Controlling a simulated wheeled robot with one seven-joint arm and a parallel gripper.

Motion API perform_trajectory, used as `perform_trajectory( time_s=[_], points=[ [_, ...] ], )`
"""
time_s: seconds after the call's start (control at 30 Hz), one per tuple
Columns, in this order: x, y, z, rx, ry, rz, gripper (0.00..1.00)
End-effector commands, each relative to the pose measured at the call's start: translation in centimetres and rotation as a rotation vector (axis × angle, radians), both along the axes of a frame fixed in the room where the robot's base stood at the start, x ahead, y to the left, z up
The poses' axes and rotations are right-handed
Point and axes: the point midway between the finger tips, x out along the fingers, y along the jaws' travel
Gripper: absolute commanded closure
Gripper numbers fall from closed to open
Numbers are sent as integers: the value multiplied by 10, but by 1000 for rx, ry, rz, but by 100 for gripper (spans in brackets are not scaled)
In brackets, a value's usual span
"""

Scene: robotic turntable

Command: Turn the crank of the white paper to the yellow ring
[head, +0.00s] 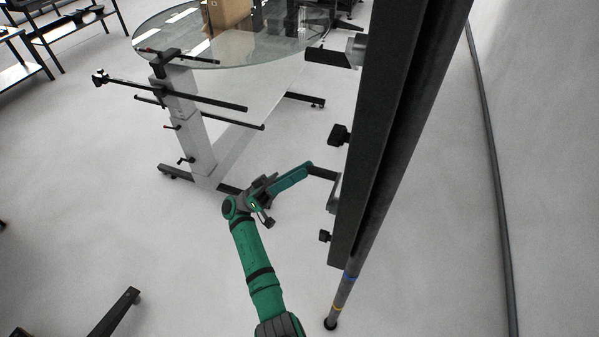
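A dark upright frame (378,130) stands right of centre, with black handles on its left side. The upper crank-like handle (328,58) points left from a grey bracket. A lower dark handle (322,173) is at the end of my green arm. My gripper (309,168) appears to touch or meet this lower handle; its fingers are too small to tell open from shut. A grey pole beside the frame has a blue ring (350,276) and a yellow ring (337,309) near its bottom. I cannot make out a separate white paper sheet.
A round glass turntable (180,50) with a cardboard box (228,14) is at the back. Its grey stand (190,120) has black rods reaching out. A dark cable or pipe (493,170) runs along the right.

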Motion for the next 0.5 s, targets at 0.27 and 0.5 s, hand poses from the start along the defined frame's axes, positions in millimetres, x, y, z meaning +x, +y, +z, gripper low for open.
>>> perform_trajectory(
  time_s=[0.27, 0.5],
  points=[
    [0, 0, -1, 0, 1, -1, 74],
    [2, 21, -17, -2, 2, 2, 74]
  ],
)
